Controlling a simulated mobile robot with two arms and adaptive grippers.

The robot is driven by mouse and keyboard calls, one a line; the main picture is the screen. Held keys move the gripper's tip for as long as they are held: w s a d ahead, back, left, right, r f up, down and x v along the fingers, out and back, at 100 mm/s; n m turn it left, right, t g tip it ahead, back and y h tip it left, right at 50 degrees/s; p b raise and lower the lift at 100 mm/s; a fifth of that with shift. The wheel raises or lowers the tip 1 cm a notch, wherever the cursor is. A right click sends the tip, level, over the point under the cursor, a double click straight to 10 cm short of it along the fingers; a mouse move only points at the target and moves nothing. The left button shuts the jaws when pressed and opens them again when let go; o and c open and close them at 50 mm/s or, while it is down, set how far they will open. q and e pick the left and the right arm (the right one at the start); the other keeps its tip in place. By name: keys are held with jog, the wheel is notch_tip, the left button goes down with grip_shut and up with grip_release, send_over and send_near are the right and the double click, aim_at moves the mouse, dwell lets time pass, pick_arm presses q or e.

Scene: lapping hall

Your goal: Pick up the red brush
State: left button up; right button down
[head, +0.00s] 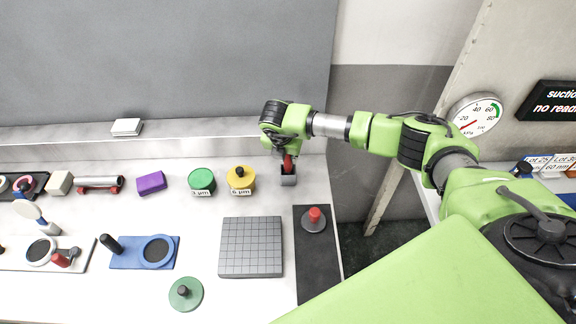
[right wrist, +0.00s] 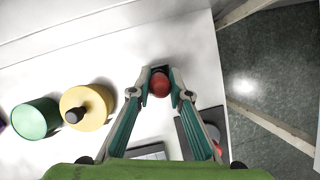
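The red brush (head: 288,163) stands upright at the back right of the white bench, its lower end at a small grey block or holder (head: 288,181). In the right wrist view its rounded red top (right wrist: 160,85) sits between my fingertips. My right gripper (head: 287,153) points down over the brush from above. In the right wrist view its fingers (right wrist: 161,78) converge closely on both sides of the red handle and look shut on it. The brush's lower part is hidden in the right wrist view. My left gripper is not in view.
Yellow (head: 241,178) and green (head: 201,180) tins stand left of the brush, then a purple block (head: 151,183). A grey grooved plate (head: 251,247) and a dark strip (head: 309,275) with a red-knobbed weight (head: 314,218) lie in front. The bench's right edge is close.

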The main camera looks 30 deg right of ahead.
jog(key=shift+r, duration=0.1)
jog(key=shift+w+r, duration=0.1)
jog(key=shift+r, duration=0.2)
notch_tip(320, 180, up, 8)
jog(key=b, duration=0.3)
jog(key=shift+r+b, duration=0.25)
jog(key=shift+b, duration=0.05)
jog(key=shift+r, duration=0.4)
